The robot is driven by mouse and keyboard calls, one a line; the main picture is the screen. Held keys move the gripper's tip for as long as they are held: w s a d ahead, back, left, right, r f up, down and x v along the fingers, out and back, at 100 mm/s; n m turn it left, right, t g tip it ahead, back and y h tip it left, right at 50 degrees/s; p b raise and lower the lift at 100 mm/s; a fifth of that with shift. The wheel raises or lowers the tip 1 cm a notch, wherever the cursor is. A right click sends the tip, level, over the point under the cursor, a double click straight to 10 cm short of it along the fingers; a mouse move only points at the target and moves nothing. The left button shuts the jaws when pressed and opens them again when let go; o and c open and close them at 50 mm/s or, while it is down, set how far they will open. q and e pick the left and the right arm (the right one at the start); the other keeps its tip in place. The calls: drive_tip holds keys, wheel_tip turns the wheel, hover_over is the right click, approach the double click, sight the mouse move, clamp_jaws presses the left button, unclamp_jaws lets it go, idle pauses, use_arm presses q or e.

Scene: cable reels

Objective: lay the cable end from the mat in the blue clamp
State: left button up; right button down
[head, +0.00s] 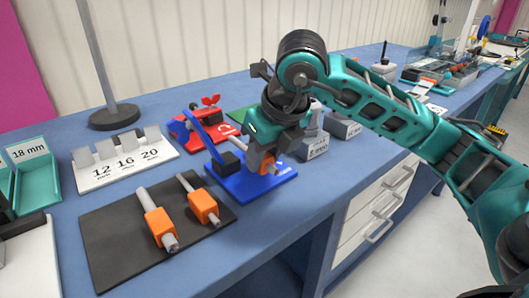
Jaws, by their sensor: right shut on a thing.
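The blue clamp (249,189) sits on the bench right of the mat. Its blue arm appears swung up and tilted to the left, with a dark block at its foot. My right gripper (265,158) points down over the clamp's base and is shut on an orange cable end (267,168). The gripper hides much of the piece, so I cannot tell whether it touches the clamp. Two more orange-sleeved cable ends, one left (160,225) and one right (203,206), lie on the dark mat (110,255). My left gripper is not in view.
A red clamp (190,137) stands behind the blue one, with a green base (240,114) beside it. Grey labelled blocks (343,128) stand to the right. A white 12/16/20 rack (125,165), a lamp foot (114,117) and a teal 18 mm bin (37,185) stand left.

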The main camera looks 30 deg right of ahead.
drive_tip(key=shift+f+b, duration=0.9)
drive_tip(key=c, duration=0.6)
unclamp_jaws()
drive_tip(key=shift+c, duration=0.2)
